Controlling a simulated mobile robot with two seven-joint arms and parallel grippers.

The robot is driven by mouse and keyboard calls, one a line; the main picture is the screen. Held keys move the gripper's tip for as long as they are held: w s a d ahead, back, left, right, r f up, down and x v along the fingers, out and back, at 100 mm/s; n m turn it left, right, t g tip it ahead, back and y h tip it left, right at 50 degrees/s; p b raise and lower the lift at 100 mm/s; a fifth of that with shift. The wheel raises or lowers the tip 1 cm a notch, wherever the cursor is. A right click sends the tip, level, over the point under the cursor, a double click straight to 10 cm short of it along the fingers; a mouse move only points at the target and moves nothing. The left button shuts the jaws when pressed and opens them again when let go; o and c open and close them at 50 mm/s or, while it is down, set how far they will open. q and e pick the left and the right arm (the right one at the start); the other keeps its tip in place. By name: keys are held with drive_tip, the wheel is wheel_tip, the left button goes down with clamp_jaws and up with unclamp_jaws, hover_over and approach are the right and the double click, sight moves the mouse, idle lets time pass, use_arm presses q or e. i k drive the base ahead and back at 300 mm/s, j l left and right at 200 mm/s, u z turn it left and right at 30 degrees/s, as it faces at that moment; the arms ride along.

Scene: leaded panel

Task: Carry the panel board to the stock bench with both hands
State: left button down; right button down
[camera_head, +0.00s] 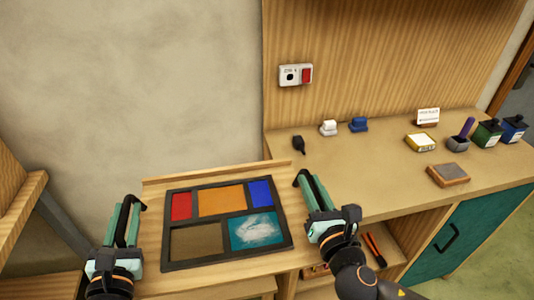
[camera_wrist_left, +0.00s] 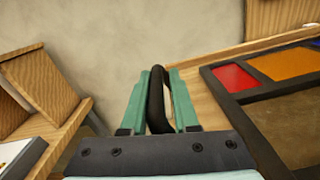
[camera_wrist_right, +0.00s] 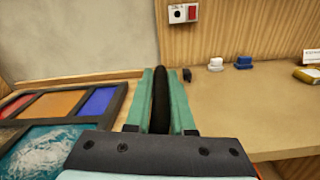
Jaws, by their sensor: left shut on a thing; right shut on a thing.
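The wooden panel board (camera_head: 155,215) lies level in the lower middle of the head view, with a back lip. On it lies the dark-framed leaded panel (camera_head: 222,222) with red, orange, blue, brown and cloudy teal panes. My left gripper (camera_head: 128,215) is shut on a black handle (camera_wrist_left: 156,100) at the board's left side. My right gripper (camera_head: 310,188) is shut on a black handle (camera_wrist_right: 160,100) at its right side. I cannot tell whether the board rests on anything. A wooden bench (camera_head: 340,185) with a teal door stands to the right.
The bench top holds a dark small tool (camera_head: 298,144), white (camera_head: 328,128) and blue (camera_head: 359,125) blocks, a yellow-white box (camera_head: 421,142), a brown block (camera_head: 448,175) and dark containers (camera_head: 487,133). Its left-middle top is mostly clear. A wooden shelf unit (camera_head: 20,200) is at left.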

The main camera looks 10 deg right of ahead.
sight(342, 179)
drive_tip(key=k+l, duration=0.15)
drive_tip(key=l, duration=0.3)
drive_tip(key=k+l, duration=0.1)
drive_tip(key=l, duration=0.3)
drive_tip(key=k+l, duration=0.15)
drive_tip(key=l, duration=0.3)
drive_tip(key=k+l, duration=0.1)
drive_tip(key=l, duration=0.35)
